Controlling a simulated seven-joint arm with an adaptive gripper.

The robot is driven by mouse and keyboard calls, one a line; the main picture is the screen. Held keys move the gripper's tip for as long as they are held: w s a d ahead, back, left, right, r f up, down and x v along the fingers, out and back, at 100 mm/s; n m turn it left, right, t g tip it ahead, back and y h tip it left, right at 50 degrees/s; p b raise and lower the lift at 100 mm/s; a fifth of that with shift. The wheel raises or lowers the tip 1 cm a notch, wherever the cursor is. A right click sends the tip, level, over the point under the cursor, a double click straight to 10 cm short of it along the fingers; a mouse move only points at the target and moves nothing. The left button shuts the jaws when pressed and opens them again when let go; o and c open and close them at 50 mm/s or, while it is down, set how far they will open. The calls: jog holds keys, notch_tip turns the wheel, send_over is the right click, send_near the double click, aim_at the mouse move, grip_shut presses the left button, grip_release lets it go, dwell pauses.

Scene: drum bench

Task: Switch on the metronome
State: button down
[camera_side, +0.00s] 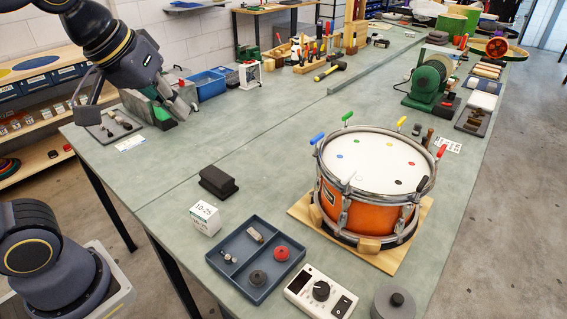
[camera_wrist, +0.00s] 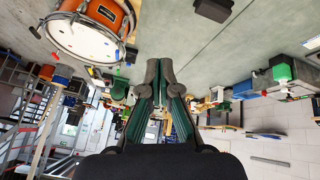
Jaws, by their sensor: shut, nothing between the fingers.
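The metronome (camera_side: 321,290) appears to be the white box at the front edge of the bench in the side view. It has a round black dial, a small dark display and a black switch at its right end. I cannot read the switch's position. I cannot make out the metronome in the wrist view. My gripper (camera_side: 182,108) is at the far left of the bench in the side view, well away from the metronome. Its fingers are together and empty in the wrist view (camera_wrist: 160,68).
An orange drum (camera_side: 367,190) on a wooden board stands behind the metronome. A blue-grey tray (camera_side: 229,288) with small parts lies to its left, and a grey round weight (camera_side: 392,304) to its right. The left middle of the bench is mostly clear.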

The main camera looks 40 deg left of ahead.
jog(key=w+d+g, duration=0.1)
jog(key=w+d, duration=0.7)
jog(key=d, duration=0.2)
jog(key=m+g, duration=0.4)
send_over(347, 300)
jog(key=s, duration=0.2)
notch_tip(347, 300, down, 18)
jog(key=r, duration=0.1)
jog(key=shift+f, duration=0.25)
jog(key=f, duration=0.4)
jog(key=w+f, duration=0.1)
jog(key=f, duration=0.9)
jog(key=shift+w, duration=0.3)
